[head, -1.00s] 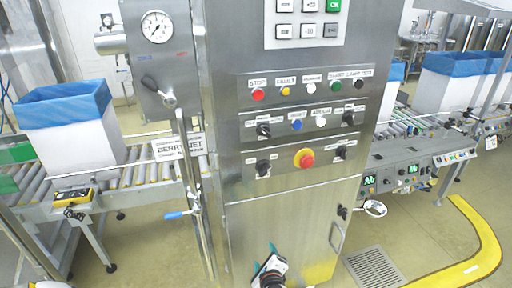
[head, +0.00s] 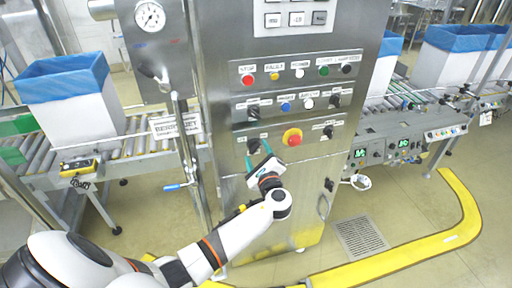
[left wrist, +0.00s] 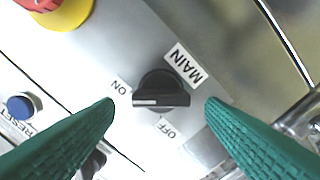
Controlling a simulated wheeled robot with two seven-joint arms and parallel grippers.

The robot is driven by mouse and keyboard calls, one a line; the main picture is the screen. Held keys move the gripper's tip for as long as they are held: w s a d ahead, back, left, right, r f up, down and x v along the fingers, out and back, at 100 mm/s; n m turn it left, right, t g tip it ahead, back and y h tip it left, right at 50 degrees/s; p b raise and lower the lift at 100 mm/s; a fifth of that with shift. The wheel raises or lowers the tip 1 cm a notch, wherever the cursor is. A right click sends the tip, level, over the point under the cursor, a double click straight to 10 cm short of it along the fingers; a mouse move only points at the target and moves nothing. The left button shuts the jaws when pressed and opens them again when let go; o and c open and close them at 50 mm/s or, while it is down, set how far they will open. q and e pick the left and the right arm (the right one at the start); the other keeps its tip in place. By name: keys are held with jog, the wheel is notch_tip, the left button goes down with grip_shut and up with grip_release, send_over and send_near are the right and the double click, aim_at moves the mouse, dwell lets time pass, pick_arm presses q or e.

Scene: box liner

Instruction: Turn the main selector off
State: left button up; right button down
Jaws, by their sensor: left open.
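The main selector is a black rotary knob (left wrist: 160,92) with labels MAIN, ON and OFF around it. Its white line points left in the left wrist view, on the side nearer the ON label (left wrist: 122,86) than the OFF label (left wrist: 166,128). In the head view the selector (head: 253,145) sits at the left of the panel's bottom row, partly hidden by my gripper. My left gripper (head: 259,156) is open in front of it. In the left wrist view its green fingers (left wrist: 160,104) stand on either side of the knob, with visible gaps. My right gripper is not in view.
A red emergency button on a yellow base (head: 292,137) is right of the selector. A blue reset button (left wrist: 22,106) and other knobs are close by. A valve pipe with a blue handle (head: 178,187) stands left of the cabinet. Conveyors with lined boxes (head: 68,98) flank it.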

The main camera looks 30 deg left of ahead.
pick_arm(q)
jog(key=shift+x, duration=1.05)
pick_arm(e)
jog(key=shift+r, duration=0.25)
pick_arm(q)
jog(key=shift+s, duration=0.1)
jog(key=c, duration=1)
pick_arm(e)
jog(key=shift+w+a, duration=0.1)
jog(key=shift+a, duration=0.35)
pick_arm(q)
jog(key=shift+f+n+b, duration=0.25)
jog(key=shift+n+b, duration=0.25)
jog(key=shift+b, duration=0.1)
jog(key=n+b, duration=0.4)
jog(key=b, duration=0.2)
jog(key=n+b, duration=0.5)
jog(key=b, duration=0.1)
jog(key=f+n+b, duration=0.1)
jog(key=n+b, duration=0.4)
jog(key=b, duration=0.2)
jog(key=shift+r+n+b, duration=0.25)
jog(key=shift+n+b, duration=1.2)
jog(key=shift+n, duration=0.15)
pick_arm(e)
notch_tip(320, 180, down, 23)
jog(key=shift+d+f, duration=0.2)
